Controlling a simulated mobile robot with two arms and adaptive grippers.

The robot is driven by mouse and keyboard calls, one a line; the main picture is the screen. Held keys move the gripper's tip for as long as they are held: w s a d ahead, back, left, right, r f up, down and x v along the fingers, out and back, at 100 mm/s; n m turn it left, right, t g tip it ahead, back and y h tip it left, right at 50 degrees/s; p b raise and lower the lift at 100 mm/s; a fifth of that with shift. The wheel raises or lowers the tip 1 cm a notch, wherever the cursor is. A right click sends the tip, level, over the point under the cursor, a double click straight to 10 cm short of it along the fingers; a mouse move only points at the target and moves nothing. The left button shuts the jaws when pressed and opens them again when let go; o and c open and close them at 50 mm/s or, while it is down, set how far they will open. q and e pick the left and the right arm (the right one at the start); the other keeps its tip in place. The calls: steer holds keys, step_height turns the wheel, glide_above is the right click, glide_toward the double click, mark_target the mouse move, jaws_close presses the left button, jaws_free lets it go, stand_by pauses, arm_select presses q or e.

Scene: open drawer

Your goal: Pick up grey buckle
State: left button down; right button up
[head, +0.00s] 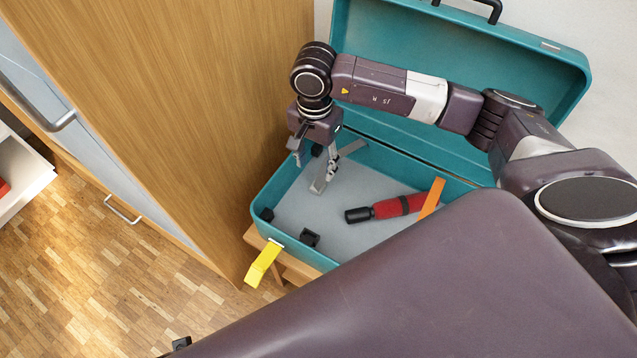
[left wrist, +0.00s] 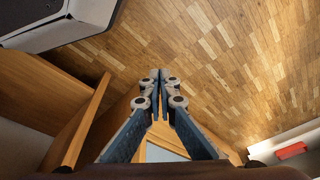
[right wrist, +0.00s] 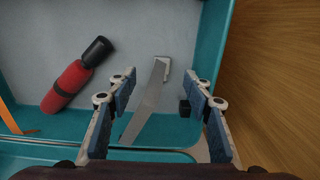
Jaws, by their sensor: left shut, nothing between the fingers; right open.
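The grey buckle (right wrist: 148,102) is a flat grey strip with a bent end, lying in the teal case. In the head view the buckle (head: 352,148) shows beside my right gripper, partly hidden by its fingers. My right gripper (head: 315,167) points down into the case and is open. In the right wrist view the buckle lies between the spread fingers of the right gripper (right wrist: 163,80), below them, with no visible grip. My left gripper (left wrist: 158,76) is shut and empty above the wood floor, apart from the case.
The teal case (head: 412,238) stands open with its lid up. A red and black flashlight (head: 395,206) and an orange strip (head: 432,198) lie to the buckle's right. Small black blocks (head: 310,238) sit inside. A yellow strip (head: 262,264) hangs outside. A wooden cabinet (head: 200,90) stands close left.

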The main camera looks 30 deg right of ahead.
mark_target(315, 189)
step_height(315, 189, down, 3)
steer(key=shift+f+b, duration=0.1)
steer(key=shift+b, duration=0.8)
steer(key=shift+f+b, duration=0.3)
steer(key=shift+f, duration=0.05)
steer(key=f, duration=0.5)
steer(key=f+b, duration=0.1)
steer(key=f, duration=0.1)
steer(key=shift+w+d+f, duration=0.1)
steer(key=shift+w+f, duration=0.15)
steer(key=shift+w, duration=0.05)
arm_select(q)
step_height(315, 189, up, 7)
steer(key=w, duration=0.1)
steer(key=shift+w+t, duration=0.2)
steer(key=shift+t, duration=0.1)
arm_select(e)
steer(key=shift+c, duration=0.2)
steer(key=c, duration=1)
